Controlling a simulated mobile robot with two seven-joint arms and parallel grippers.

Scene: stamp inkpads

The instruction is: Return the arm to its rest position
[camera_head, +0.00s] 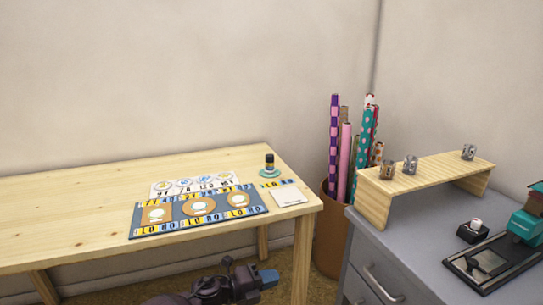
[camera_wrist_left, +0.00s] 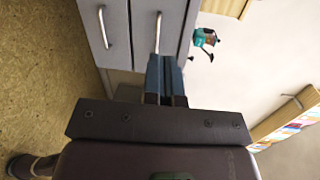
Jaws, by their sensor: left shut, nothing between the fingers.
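My left gripper (camera_head: 267,279) shows at the bottom of the head view, low in front of the wooden table, over the brown floor. Its blue fingertips point right, towards the grey drawer cabinet (camera_head: 400,262). In the left wrist view the two blue-grey fingers (camera_wrist_left: 165,75) lie together, shut and empty, with the cabinet's drawer fronts (camera_wrist_left: 125,30) beyond them. The gripper appears apart from table and cabinet. My right gripper is in neither view.
The wooden table (camera_head: 70,215) holds a patterned stamp board (camera_head: 170,227), a white pad (camera_head: 287,196) and a dark stamp on a teal base (camera_head: 269,165). A bin of rolled paper (camera_head: 328,235) stands between table and cabinet. A small wooden shelf (camera_head: 430,172) sits on the cabinet.

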